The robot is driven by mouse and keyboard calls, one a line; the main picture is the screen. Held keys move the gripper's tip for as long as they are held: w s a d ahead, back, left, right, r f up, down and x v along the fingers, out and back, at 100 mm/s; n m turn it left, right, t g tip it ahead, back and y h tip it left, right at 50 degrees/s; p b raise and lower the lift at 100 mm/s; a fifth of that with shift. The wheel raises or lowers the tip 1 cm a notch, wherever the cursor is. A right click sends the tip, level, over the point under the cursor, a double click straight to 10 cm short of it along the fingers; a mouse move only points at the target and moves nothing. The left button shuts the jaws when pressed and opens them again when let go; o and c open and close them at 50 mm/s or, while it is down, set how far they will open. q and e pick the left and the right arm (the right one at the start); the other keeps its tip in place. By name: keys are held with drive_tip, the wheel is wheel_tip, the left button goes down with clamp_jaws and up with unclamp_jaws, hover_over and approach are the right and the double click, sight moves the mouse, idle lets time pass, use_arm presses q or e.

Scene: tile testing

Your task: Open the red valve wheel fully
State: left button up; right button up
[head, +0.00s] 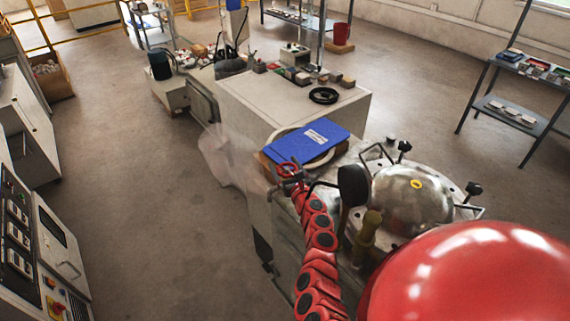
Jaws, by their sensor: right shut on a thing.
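The red valve wheel (285,169) is a small red ring at the near left corner of the workbench, by the blue binder. My right gripper (291,178) is at the wheel, shut on its near side. The fingers are small and partly hidden, so the exact grip on the rim is hard to make out. My left gripper is not in view.
A blue binder (312,142) lies over a round plate beside the wheel. A metal domed vessel (412,198) with clamps and handles stands to the right. A pale blurred haze (228,158) hangs left of the wheel. The floor (130,200) at left is clear.

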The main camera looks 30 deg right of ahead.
idle(0.5)
drive_tip(key=o, duration=1)
drive_tip(key=shift+o, duration=0.2)
drive_tip(key=s+a, duration=0.3)
drive_tip(key=s, duration=1.4)
